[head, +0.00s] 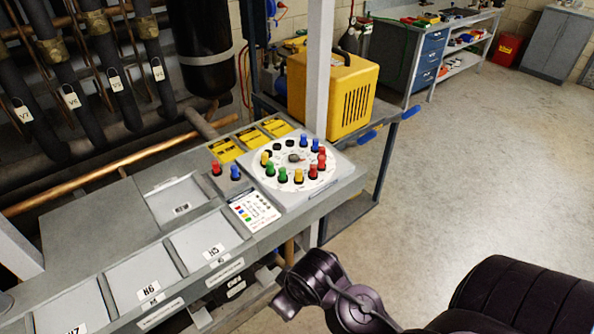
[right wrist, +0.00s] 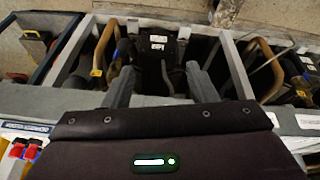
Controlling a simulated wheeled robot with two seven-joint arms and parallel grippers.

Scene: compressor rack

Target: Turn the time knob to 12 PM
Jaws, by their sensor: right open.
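The time dial is a white round plate (head: 272,161) on a grey square panel, ringed by red, blue, green, yellow and black pegs. A small grey knob (head: 295,157) sits at its centre; its pointing direction is too small to read. My right arm comes in from the lower right in the head view, in front of and below the dial panel. In the right wrist view my right gripper (right wrist: 160,78) has its two grey fingers apart with nothing held between them, away from the knob. The knob does not show clearly there. My left gripper is not in view.
A grey post (head: 318,70) rises just behind the dial. A red peg (head: 216,168) and a blue peg (head: 235,173) stand left of it, by a colour legend card (head: 254,209). A yellow machine (head: 335,95) stands behind. The floor at right is open.

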